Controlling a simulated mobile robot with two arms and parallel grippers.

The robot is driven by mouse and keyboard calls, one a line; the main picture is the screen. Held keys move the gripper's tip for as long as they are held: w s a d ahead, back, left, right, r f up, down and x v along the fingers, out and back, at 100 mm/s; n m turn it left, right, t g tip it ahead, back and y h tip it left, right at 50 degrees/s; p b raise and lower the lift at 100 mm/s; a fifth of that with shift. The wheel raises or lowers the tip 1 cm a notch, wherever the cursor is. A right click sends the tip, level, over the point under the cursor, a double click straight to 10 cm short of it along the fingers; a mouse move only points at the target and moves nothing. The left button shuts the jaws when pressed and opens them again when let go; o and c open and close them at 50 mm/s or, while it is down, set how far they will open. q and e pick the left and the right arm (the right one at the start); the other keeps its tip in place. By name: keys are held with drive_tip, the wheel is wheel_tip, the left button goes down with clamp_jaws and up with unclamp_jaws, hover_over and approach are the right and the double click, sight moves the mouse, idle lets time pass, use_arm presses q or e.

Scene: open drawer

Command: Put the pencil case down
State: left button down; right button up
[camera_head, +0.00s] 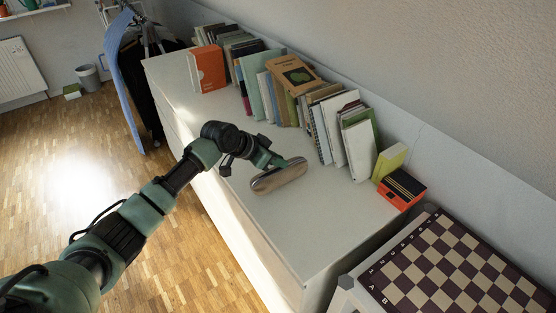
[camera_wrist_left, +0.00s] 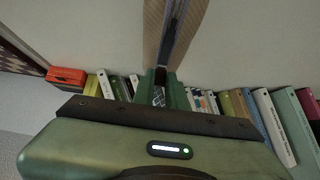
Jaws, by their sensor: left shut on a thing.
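The pencil case (camera_head: 279,178) is a long, rounded, brownish-grey case at the front part of the white cabinet top (camera_head: 340,222). My left gripper (camera_head: 284,164) reaches over from the left and is shut on the pencil case from its upper side. In the left wrist view the pencil case (camera_wrist_left: 154,28) runs away from the green fingers (camera_wrist_left: 160,84), striped brown with a dark band along its middle. I cannot tell whether its underside touches the cabinet top. My right gripper is not in view.
A row of books (camera_head: 290,84) stands along the wall behind the case. An orange-and-black box (camera_head: 401,189) sits at the cabinet's right end, with a chessboard (camera_head: 455,262) beyond it. The cabinet top is bare around the case.

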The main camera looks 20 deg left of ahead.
use_arm(q)
drive_tip(key=c, duration=1.4)
unclamp_jaws()
drive_tip(key=shift+f, duration=0.1)
drive_tip(key=shift+c, duration=0.2)
drive_tip(key=shift+r, duration=0.2)
drive_tip(key=v, duration=1.2)
drive_tip(key=shift+b, duration=0.3)
drive_tip(key=shift+f, duration=0.1)
